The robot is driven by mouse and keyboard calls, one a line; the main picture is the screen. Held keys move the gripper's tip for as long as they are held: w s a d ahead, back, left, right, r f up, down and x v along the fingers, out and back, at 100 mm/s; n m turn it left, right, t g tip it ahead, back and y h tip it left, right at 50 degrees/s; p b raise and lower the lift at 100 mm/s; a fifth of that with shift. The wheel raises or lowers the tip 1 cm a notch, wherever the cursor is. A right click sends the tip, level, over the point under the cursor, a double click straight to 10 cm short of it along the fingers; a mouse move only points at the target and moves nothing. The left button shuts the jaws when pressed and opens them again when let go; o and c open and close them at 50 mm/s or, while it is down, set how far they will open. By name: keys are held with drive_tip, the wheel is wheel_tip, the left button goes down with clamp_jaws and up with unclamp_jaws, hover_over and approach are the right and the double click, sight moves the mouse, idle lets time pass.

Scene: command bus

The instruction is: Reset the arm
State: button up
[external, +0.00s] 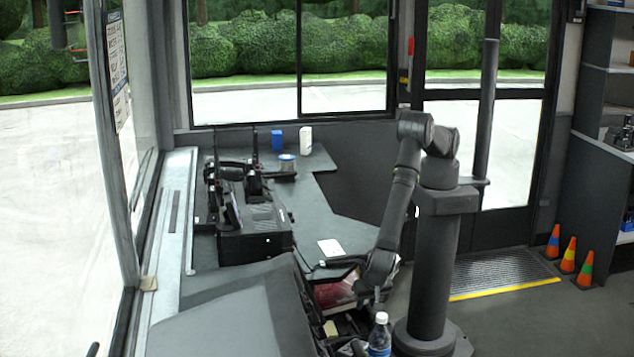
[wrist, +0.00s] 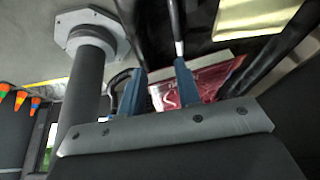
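My arm reaches down from its column in the external view, and my gripper (external: 370,296) hangs low at the right of the dark seat or console area. In the wrist view, my gripper (wrist: 158,90) shows two blue-grey fingers spread apart, with nothing seen held between them. A red package (external: 335,292) lies in a bin just left of my gripper. It also shows in the wrist view (wrist: 208,82), beyond the fingers and partly hidden by one. Whether the gripper touches it cannot be told.
A water bottle (external: 380,336) stands close below my gripper. Small cones (external: 569,255) and shelves stand at right. Air above the desk is clear.

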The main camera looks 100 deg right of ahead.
drive_tip(key=s, duration=1.7)
wheel_tip(320, 180, up, 24)
drive_tip(key=shift+r, duration=0.1)
